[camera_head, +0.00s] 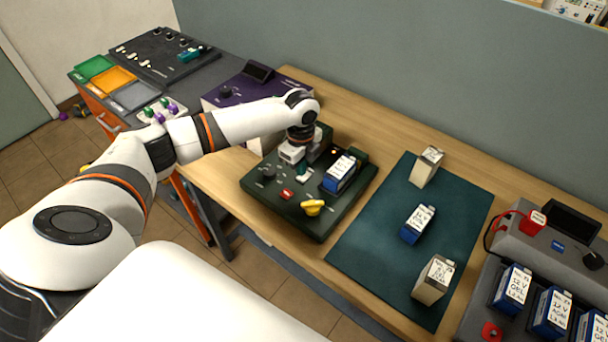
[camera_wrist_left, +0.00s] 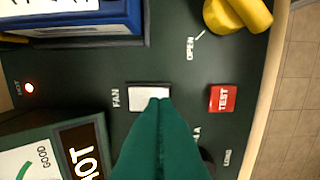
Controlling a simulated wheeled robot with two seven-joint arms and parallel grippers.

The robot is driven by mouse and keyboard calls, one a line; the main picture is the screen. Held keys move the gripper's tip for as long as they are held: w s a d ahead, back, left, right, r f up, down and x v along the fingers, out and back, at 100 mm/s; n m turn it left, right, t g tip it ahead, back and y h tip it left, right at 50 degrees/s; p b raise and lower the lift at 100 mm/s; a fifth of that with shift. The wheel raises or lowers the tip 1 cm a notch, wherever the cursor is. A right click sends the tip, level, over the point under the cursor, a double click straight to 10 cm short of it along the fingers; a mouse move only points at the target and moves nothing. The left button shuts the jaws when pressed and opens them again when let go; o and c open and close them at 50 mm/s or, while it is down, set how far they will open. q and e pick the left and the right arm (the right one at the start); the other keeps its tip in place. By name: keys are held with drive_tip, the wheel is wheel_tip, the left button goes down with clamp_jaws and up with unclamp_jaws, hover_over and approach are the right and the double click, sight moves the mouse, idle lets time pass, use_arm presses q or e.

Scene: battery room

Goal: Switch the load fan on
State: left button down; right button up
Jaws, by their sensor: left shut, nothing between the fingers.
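The dark green test panel (camera_head: 322,226) sits on the wooden bench in the head view. The white rocker switch labelled FAN (camera_wrist_left: 149,90) is in the middle of the panel in the left wrist view. My left gripper (camera_head: 303,177) is over the panel, pointing down, with nothing held. Its green fingers (camera_wrist_left: 158,104) are shut, and their tips overlap the lower edge of the FAN switch in the wrist view. I cannot tell whether they touch it, or which way the rocker is tipped. My right gripper is not in view.
Near the switch are a red TEST button (camera_wrist_left: 223,98), a yellow knob (camera_wrist_left: 238,14) and a blue battery (camera_wrist_left: 75,25) in its holder. A small lamp (camera_wrist_left: 29,88) glows red. Several batteries stand on the teal mat (camera_head: 380,245) and in the grey unit (camera_head: 500,250) to the right.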

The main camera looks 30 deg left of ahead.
sight(301, 178)
use_arm(q)
drive_tip(key=shift+f+b, duration=0.4)
drive_tip(key=shift+f, duration=0.55)
idle(0.5)
drive_tip(key=shift+r, duration=0.15)
wheel_tip(301, 178, up, 7)
drive_tip(key=p, duration=0.7)
drive_tip(key=shift+p, duration=0.4)
